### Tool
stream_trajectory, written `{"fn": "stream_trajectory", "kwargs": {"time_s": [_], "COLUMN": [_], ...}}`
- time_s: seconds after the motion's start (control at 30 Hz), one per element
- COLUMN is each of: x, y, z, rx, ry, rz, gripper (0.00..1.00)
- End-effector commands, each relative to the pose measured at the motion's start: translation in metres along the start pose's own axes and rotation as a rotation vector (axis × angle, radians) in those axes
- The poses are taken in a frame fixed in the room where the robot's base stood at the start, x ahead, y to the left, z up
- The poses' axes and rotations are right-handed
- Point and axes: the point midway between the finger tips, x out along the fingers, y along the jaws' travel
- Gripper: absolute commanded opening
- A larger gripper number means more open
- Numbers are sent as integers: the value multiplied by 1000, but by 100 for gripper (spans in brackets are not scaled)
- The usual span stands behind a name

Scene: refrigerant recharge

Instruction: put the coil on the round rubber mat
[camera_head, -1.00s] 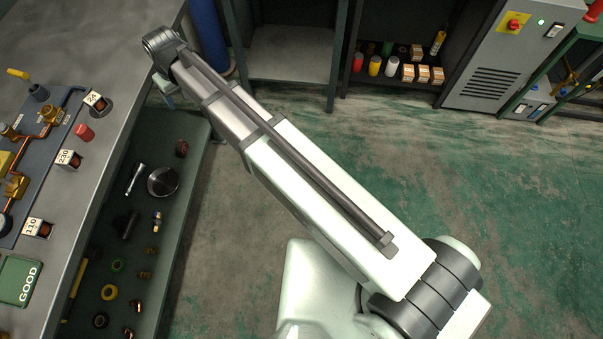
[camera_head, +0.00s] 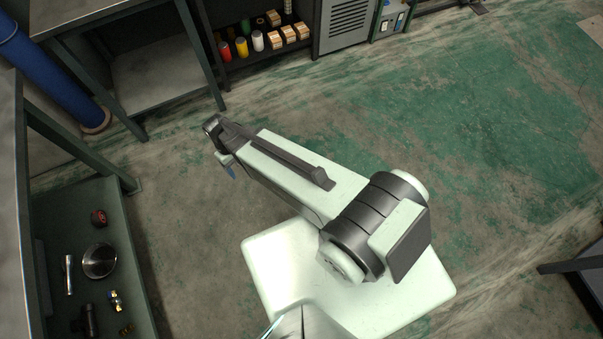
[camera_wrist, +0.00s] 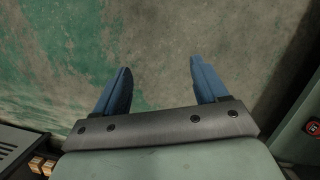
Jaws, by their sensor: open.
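No coil that I can surely name as the task's, and no round rubber mat, shows in the views from now. My gripper (camera_wrist: 161,66) is open and empty in the wrist view, its two blue fingers apart above bare floor. In the head view only a small blue part of it shows below the end of my arm; the rest is hidden by the arm. It is over the floor, to the right of the workbench (camera_head: 12,150) and its lower shelf (camera_head: 62,205).
A rack with bottles and boxes (camera_head: 290,35) and a grey cabinet (camera_head: 345,25) stand at the back. Open floor lies right.

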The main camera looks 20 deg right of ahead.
Motion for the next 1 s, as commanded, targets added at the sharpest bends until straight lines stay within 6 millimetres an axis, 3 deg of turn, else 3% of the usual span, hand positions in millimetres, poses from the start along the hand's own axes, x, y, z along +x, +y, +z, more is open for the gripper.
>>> {"fn": "stream_trajectory", "kwargs": {"time_s": [0.1, 0.3, 0.6, 0.8, 1.0], "x": [33, 79, 129, 143, 146], "y": [27, 57, 72, 70, 70], "z": [42, 109, 205, 238, 244], "rx": [67, 170, 305, 350, 360], "ry": [-59, -149, -272, -313, -321], "rz": [-19, -55, -118, -143, -149], "gripper": [73, 73, 73, 73, 73]}}
